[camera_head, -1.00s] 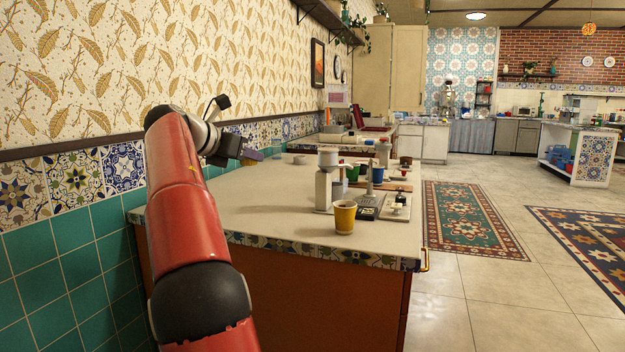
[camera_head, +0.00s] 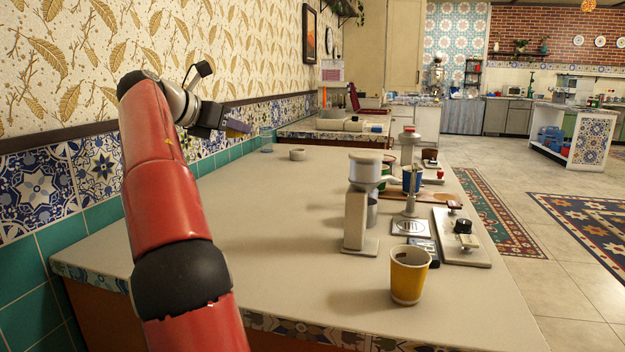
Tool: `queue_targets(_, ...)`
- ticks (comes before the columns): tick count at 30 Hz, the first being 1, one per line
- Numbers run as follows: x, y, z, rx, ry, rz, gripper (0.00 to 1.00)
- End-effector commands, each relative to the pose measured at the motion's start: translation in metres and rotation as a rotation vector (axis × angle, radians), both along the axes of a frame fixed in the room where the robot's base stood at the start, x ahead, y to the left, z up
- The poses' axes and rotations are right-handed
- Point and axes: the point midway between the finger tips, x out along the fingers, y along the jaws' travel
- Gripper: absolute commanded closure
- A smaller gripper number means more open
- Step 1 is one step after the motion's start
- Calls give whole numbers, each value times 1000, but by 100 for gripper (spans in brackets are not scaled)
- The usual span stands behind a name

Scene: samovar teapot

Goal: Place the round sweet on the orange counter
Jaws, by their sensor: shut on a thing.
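My gripper (camera_head: 236,127) is at the end of my red arm, at the left, in front of the tiled wall and above the far left part of the near counter. It is seen from behind and is small. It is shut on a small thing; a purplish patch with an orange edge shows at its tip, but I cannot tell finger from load. I cannot make out a round sweet. The near counter (camera_head: 290,225) has a pale top, a tiled edge and an orange-brown front, of which only a little shows low at the left.
A pale round piece (camera_head: 298,155) lies at the back. The counter's middle and left are clear.

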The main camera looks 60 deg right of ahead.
Motion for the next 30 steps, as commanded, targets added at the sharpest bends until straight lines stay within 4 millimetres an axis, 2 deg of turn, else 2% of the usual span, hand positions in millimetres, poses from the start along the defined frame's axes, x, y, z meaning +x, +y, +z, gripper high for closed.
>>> queue_targets(2, 0, 0, -6, 0, 0, 0, 89)
queue_targets(5, 0, 0, -26, 1, 2, 1, 89)
queue_targets(12, -1, 0, -92, 1, 3, 1, 89)
queue_targets(18, -1, 0, -138, 0, 3, 0, 89)
queue_targets(21, -1, 0, -151, 0, 1, 0, 89)
queue_targets(27, 0, 0, -163, 0, -1, 0, 89)
queue_targets(30, -1, 0, -177, 1, 2, 1, 89)
